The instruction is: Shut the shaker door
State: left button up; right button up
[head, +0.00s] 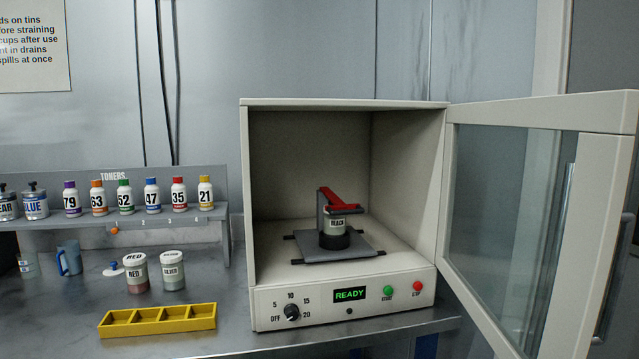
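The shaker (342,305) is a cream box on the metal bench, with a lit READY display (350,295) on its front panel. Its door (545,230), a cream frame with a glass pane, stands wide open, swung out to the right on the right-hand edge. A vertical handle (566,205) shows at the door's far side, partly seen through the glass. Inside, a jar labelled BLACK (336,226) stands upright on a grey plate (365,243), under a red clamp (340,200). Neither of my grippers is in view.
Left of the shaker, a yellow tray (157,333) with compartments sits near jars labelled RED (135,273) and SILVER (173,271). A TONERS shelf (150,216) holds several numbered bottles. A blue mug (69,258) stands farther left. The shaker's front opening is unobstructed.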

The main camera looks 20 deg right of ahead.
aim_at(606, 122)
jog(key=z, duration=3.1)
jog(key=k, duration=0.4)
jog(key=u, duration=0.4)
